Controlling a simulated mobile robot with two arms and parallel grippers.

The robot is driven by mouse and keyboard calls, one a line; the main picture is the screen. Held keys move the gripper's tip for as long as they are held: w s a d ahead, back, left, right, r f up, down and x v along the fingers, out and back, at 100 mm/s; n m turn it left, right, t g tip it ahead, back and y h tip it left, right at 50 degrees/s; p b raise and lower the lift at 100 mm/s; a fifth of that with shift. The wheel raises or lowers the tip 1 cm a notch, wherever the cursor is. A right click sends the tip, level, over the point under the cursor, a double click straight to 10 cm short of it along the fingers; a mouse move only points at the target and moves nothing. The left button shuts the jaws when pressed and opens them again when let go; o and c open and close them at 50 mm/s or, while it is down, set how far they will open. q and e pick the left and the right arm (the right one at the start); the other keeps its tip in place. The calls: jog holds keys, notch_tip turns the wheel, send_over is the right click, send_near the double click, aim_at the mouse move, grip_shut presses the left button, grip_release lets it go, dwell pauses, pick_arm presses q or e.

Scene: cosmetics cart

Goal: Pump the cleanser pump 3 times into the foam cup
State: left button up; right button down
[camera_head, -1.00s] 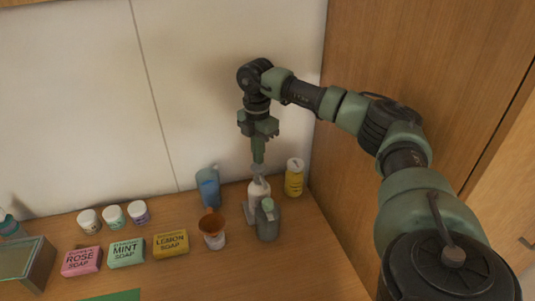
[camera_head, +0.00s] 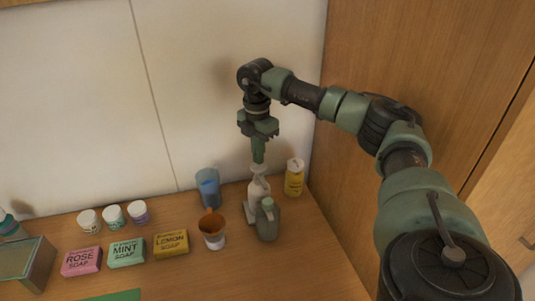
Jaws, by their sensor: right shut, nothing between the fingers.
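A white pump bottle (camera_head: 257,190), which I take to be the cleanser pump, stands upright near the wall. My right gripper (camera_head: 259,160) is shut and points down, its tips just above or touching the pump head; I cannot tell which. My left gripper is not in view.
A blue container (camera_head: 208,190) stands behind the cup, and a yellow bottle (camera_head: 294,180) right of the pump. Soap boxes, including the lemon soap (camera_head: 171,244), and small white jars (camera_head: 113,216) lie to the left. The front right of the wooden top (camera_head: 300,260) is clear.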

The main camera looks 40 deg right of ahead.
jog(key=shift+f, duration=0.2)
jog(key=shift+f+b, duration=0.75)
jog(key=shift+f, duration=0.55)
jog(key=shift+r, duration=0.1)
jog(key=shift+r+p, duration=1.15)
jog(key=shift+r, duration=0.25)
jog(key=shift+f, duration=0.1)
